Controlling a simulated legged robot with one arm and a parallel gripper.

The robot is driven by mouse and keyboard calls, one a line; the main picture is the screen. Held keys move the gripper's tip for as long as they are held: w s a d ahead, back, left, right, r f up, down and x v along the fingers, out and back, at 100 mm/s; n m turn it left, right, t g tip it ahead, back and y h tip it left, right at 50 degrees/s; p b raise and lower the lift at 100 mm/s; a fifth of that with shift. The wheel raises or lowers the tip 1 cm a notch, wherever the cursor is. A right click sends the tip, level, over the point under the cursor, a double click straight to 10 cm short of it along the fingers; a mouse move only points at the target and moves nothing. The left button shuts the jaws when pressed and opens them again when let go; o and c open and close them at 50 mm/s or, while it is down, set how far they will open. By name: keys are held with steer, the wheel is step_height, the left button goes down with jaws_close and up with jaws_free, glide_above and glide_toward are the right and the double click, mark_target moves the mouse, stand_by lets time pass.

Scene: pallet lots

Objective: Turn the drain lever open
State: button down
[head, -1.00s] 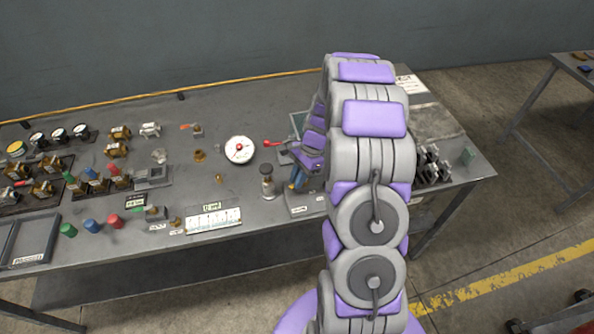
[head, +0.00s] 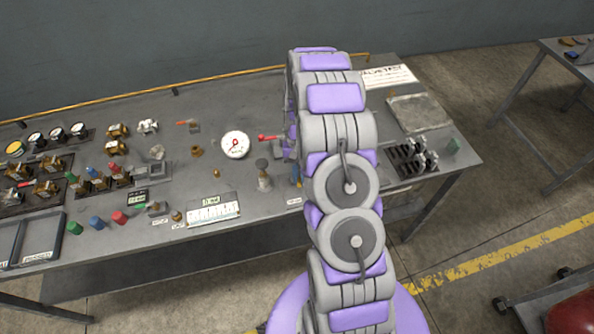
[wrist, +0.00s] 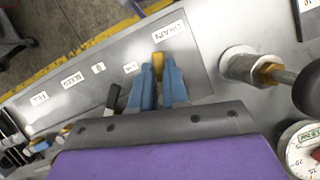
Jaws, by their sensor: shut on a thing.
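The drain lever (wrist: 158,65) is yellow and stands by the DRAIN label (wrist: 168,32) on a grey panel in the wrist view. My gripper (wrist: 158,75) has blue fingers on both sides of it and is shut on it. The lever's lower part is hidden between the fingers and behind the gripper body. In the head view my arm hides most of the gripper and the lever; a small blue part of the gripper (head: 296,175) shows at the arm's left edge.
A black lever (wrist: 112,97) stands close left of my fingers. A round metal fitting with a knob (wrist: 245,65) is to the right. A white gauge (head: 235,145), a red-handled valve (head: 268,138) and a pump-like post (head: 263,175) stand left of my arm.

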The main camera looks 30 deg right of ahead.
steer(key=shift+s+d+n+h+p, duration=0.1)
steer(key=shift+d+n+h+p, duration=0.15)
steer(key=shift+n, duration=0.45)
steer(key=shift+d+n+h+p, duration=0.15)
steer(key=shift+n+h, duration=0.2)
steer(key=shift+n, duration=0.35)
steer(key=c, duration=1.1)
jaws_free()
steer(key=v, duration=0.5)
steer(key=p+v, duration=0.1)
steer(key=v, duration=1.1)
steer(key=shift+w+p, duration=0.3)
steer(key=shift+w, duration=0.05)
